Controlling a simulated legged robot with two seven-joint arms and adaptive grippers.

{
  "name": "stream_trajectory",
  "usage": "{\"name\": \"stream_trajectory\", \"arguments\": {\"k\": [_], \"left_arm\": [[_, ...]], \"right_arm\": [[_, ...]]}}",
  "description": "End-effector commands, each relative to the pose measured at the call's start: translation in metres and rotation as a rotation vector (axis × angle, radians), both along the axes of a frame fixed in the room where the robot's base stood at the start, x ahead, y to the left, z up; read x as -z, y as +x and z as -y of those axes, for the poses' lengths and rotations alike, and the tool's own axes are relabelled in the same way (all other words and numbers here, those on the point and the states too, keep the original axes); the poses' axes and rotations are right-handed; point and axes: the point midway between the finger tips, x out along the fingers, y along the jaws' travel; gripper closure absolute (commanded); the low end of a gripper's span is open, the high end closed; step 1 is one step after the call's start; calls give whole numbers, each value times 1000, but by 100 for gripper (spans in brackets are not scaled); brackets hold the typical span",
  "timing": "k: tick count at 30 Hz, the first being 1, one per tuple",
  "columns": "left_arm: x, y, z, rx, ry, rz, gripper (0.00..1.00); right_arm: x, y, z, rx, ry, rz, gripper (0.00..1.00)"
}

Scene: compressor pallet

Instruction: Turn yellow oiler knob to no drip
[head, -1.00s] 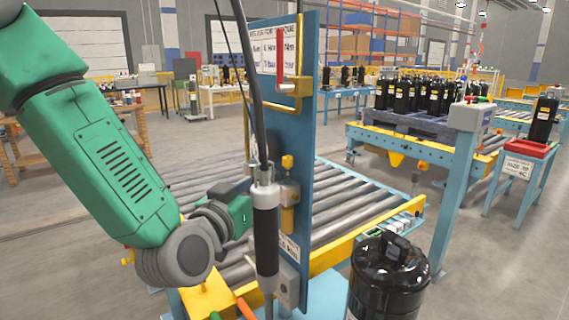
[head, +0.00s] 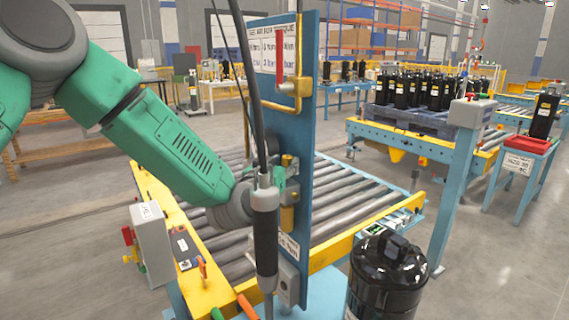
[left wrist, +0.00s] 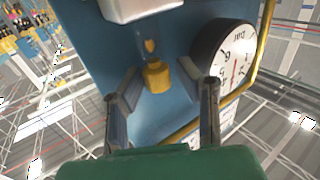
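The yellow oiler knob (left wrist: 157,76) shows in the left wrist view against the blue panel, between and beyond my two fingertips. A smaller yellow piece (left wrist: 150,46) sits just above it. My left gripper (left wrist: 161,98) is open, with a visible gap between each finger and the knob. In the head view my left gripper (head: 278,177) is at the oiler fittings on the panel, partly hidden by a hanging black-gripped tool (head: 265,235). The knob is hard to make out there. My right gripper is not in view.
The blue panel (head: 310,90) carries a yellow pipe and red handle (head: 280,55). A round gauge (left wrist: 230,62) is right of the knob in the wrist view. A roller conveyor (head: 345,195) lies behind, and a black compressor (head: 385,275) stands at front right.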

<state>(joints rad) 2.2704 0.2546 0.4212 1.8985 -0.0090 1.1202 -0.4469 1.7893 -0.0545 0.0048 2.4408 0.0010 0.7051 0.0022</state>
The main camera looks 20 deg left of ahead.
Motion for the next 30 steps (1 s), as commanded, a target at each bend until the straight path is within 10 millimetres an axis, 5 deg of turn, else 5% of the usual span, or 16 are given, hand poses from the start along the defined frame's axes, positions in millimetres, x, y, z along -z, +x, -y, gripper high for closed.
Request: {"name": "stream_trajectory", "arguments": {"k": [5, 7, 8, 20, 30], "left_arm": [[0, 0, 0, 1, 0, 0, 73], [0, 0, 0, 1, 0, -1, 97], [0, 0, 0, 1, 0, -1, 100], [1, 0, -1, 57, 0, 0, 100], [2, 1, -6, 276, -1, -1, 100]], "right_arm": [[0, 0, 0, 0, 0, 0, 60], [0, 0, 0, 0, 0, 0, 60], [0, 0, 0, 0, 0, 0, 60], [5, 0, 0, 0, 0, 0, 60], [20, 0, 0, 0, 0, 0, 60]]}}
